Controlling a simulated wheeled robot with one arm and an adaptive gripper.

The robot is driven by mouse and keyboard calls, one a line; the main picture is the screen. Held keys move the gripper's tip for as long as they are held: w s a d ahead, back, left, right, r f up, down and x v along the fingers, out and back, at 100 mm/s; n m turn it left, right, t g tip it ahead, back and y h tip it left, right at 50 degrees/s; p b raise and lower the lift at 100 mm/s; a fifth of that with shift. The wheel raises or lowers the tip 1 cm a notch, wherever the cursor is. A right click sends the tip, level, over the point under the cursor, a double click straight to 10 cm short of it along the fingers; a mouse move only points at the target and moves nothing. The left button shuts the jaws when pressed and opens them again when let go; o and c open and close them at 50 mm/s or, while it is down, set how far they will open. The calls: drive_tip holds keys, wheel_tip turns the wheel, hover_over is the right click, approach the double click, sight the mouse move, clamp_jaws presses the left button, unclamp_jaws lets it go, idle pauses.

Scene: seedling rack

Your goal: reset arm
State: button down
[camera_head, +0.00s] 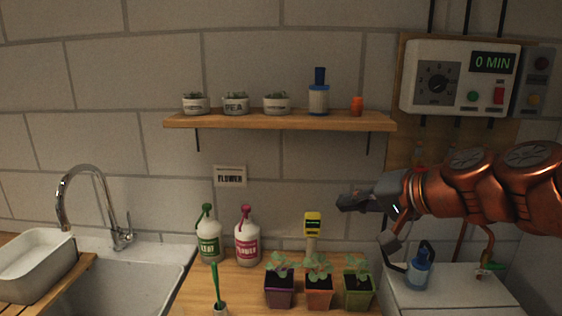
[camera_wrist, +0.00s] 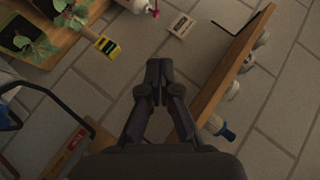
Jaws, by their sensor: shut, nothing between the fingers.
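My copper-coloured arm reaches in from the right of the head view. My gripper (camera_head: 345,203) points left, in the air below the wooden shelf and above the counter. In the wrist view my gripper (camera_wrist: 158,66) has its fingertips together, with nothing between them. It touches no object that I can see.
A shelf (camera_head: 280,121) with pots and a blue-capped bottle is above. Three seedling pots (camera_head: 318,298), a yellow meter (camera_head: 313,224) and two spray bottles (camera_head: 247,246) stand below. A sink (camera_head: 130,285) is left; a white control box (camera_head: 455,77) hangs upper right.

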drive_tip(key=s+a+f+n+g+h, duration=0.35)
drive_tip(key=s+f+g, duration=0.25)
drive_tip(key=s+f, duration=0.9)
drive_tip(key=s+d+f+g+h, duration=0.2)
drive_tip(key=s+d+f, duration=0.2)
drive_tip(key=s, duration=0.3)
drive_tip(key=s+d+f+g+h, duration=0.2)
drive_tip(key=s+d+f+h, duration=0.1)
drive_tip(key=s+f, duration=0.3)
drive_tip(key=shift+s+d+g, duration=0.4)
drive_tip(key=shift+s+d, duration=0.4)
drive_tip(key=shift+d, duration=0.1)
